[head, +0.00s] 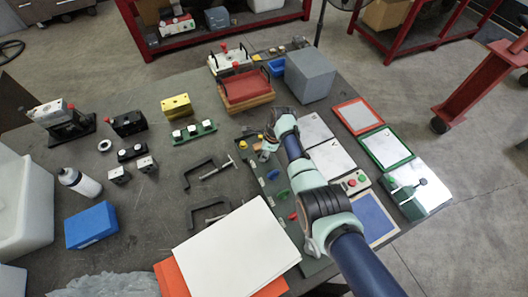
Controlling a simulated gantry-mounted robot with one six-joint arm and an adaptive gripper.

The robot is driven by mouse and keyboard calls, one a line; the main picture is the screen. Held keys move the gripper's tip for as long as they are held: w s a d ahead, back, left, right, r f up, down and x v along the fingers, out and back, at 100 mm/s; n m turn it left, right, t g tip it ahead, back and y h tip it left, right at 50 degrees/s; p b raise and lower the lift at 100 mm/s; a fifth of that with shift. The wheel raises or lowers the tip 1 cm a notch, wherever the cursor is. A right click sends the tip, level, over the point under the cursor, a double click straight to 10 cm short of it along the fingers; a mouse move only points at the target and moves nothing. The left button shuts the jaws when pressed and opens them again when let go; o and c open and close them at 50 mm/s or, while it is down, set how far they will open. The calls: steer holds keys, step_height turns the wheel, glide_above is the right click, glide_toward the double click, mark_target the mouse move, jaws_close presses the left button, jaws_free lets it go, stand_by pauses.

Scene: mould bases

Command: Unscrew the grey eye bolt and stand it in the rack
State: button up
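My gripper (266,150) is at the centre of the head view, low over the far part of a long dark green plate (262,190). It is small and partly covered by my wrist, so I cannot tell whether its fingers are apart or hold anything. Small coloured pieces stand along the plate: a yellow one (243,145) beside the gripper, a blue one (272,174), a green one (283,194) and a red one (293,216). I cannot pick out the grey eye bolt; my gripper and arm hide part of the plate. I cannot tell which thing is the rack.
Two black clamps (208,208) lie left of the plate. A green strip with white round tops (194,132) and a yellow block (176,106) stand farther left. A large grey block (310,76) stands behind my gripper. Framed panels (386,148) lie right.

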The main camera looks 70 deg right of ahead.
steer(key=v, duration=1.2)
steer(key=shift+s, duration=0.1)
